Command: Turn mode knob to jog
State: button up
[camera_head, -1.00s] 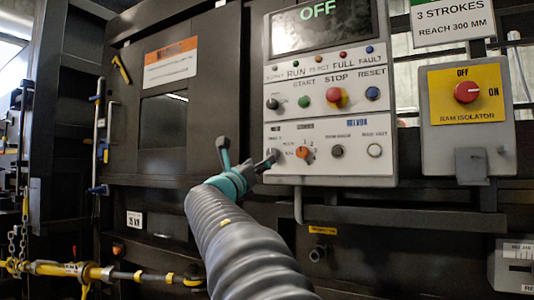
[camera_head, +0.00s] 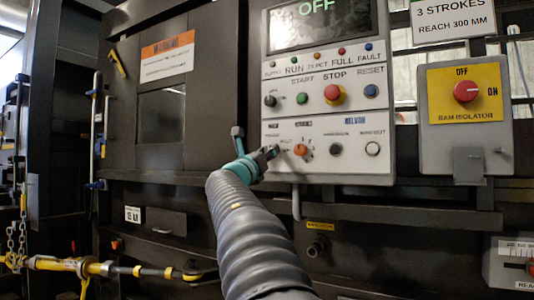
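The control panel (camera_head: 385,158) is a light grey box, with a dark screen showing OFF at its top. An orange knob (camera_head: 300,150) with small marks around it sits in its lower row. The small labels are too blurred to tell which knob is the mode knob. My gripper (camera_head: 254,140) is at the panel's lower left edge, its dark fingers apart, one outside the left edge and one in front of the panel, just left of the orange knob. It looks open; whether it touches anything is unclear. It hides the lower row's left end.
A black selector (camera_head: 270,100), a green start button (camera_head: 302,98), a red stop button (camera_head: 333,92) and a blue reset button (camera_head: 371,91) sit above. A yellow ram isolator (camera_head: 465,92) with a red knob is at right. A pipe (camera_head: 297,203) hangs below the panel.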

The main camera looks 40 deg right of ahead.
grip_shut()
jog(key=shift+m, duration=0.3)
jog(key=shift+w+a+r+m+g+y+p, duration=0.1)
jog(key=shift+m+g+y+p, duration=0.2)
jog(key=shift+m+g, duration=2.35)
jog(key=shift+w+d+m+g+y+p, duration=0.15)
jog(key=shift+m+g+y, duration=0.3)
jog(key=shift+m, duration=4.35)
jog(key=shift+s+a+r+m+g+y+p, duration=0.2)
jog(key=shift+m+g, duration=1.4)
jog(key=shift+m, duration=2.15)
jog(key=shift+w+f, duration=0.15)
